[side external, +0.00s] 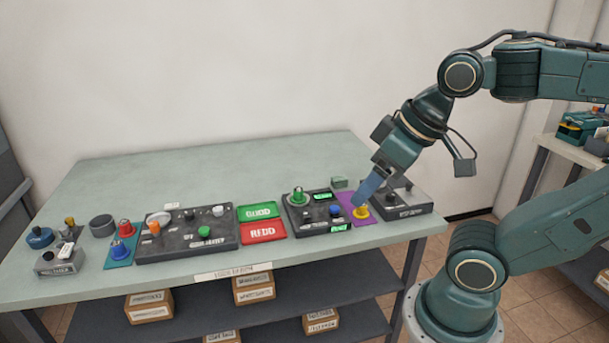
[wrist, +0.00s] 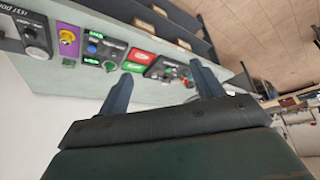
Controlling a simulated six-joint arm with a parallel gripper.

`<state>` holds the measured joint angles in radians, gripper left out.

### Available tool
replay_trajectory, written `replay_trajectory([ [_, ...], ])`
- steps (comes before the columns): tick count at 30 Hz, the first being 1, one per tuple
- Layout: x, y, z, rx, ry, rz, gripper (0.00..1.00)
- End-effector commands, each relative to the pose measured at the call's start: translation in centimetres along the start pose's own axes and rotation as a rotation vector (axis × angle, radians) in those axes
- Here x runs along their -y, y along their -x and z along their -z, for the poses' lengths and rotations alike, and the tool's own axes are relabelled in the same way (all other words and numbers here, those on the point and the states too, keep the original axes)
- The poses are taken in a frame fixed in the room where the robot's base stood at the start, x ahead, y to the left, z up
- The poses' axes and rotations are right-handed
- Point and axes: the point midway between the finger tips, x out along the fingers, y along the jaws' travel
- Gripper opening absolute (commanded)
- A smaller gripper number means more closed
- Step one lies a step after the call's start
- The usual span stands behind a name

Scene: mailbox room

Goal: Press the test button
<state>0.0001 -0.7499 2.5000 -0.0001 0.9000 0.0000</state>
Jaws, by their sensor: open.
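A dark grey box (side external: 402,203) with a black knob and a label stands at the right end of the table. In the wrist view this box (wrist: 32,36) is at the upper left; its label seems to begin with TEST. Left of it in the side view, a yellow button (side external: 361,212) sits on a purple plate; it also shows in the wrist view (wrist: 67,37). I cannot tell for sure which control is the test button. My gripper (side external: 364,192) points down near the purple plate and box. In the wrist view its two fingers (wrist: 160,72) are apart with nothing between them.
Left of the purple plate are a panel (side external: 325,213) with green and blue buttons, green (side external: 261,212) and red (side external: 263,232) plates, and a longer control panel (side external: 188,236). Several small controls stand at the left end. The back of the table (side external: 215,170) is clear.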

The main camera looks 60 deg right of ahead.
Motion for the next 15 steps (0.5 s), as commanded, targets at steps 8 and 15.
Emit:
replay_trajectory([
  [8,0.00,0.00,0.00,0.000,0.000,0.000,0.37],
  [15,0.00,0.00,0.00,0.000,0.000,0.000,0.00],
])
